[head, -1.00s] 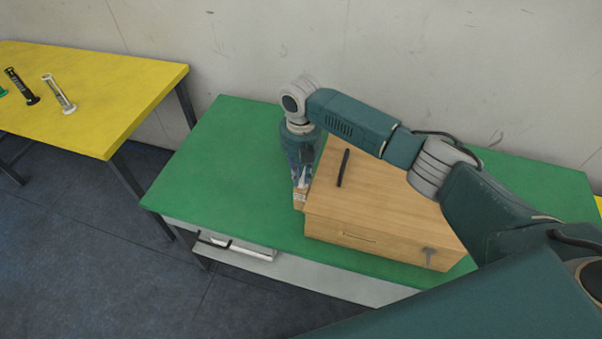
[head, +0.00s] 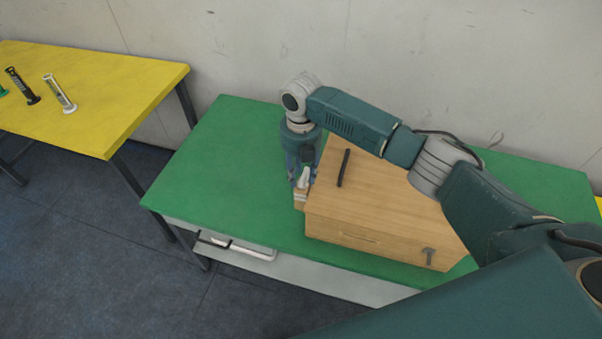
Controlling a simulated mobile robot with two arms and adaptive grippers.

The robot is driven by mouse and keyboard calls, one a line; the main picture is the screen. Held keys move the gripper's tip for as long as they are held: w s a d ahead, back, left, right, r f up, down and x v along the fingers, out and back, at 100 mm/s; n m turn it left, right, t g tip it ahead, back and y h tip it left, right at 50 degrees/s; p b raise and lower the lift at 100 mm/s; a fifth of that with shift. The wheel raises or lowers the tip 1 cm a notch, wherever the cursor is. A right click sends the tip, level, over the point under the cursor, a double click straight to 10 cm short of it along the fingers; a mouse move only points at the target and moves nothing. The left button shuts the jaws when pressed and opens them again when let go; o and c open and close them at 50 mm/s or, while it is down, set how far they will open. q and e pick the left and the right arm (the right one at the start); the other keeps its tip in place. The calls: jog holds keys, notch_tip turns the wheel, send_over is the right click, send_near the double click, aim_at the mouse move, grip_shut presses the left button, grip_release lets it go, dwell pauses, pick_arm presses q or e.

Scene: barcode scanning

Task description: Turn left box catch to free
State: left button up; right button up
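A wooden box (head: 400,200) with a dark bar handle (head: 343,168) on its lid stands on the green table. A grey catch (head: 429,256) shows on the right of its front face, and a slot (head: 357,236) near the middle. My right gripper (head: 301,194) points down at the box's left side, close to a small wooden part (head: 300,205) there. The left catch itself is not clearly visible behind the gripper. The fingers are too small to tell whether they are open or shut. My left gripper is not in view.
The green table (head: 230,150) has free room left of the box. A yellow table (head: 100,90) at the left holds several small upright objects. A wall is behind.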

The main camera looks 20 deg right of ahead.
notch_tip(320, 180, up, 12)
jog(key=shift+f, duration=0.15)
jog(key=shift+f, duration=0.1)
dwell(0.5)
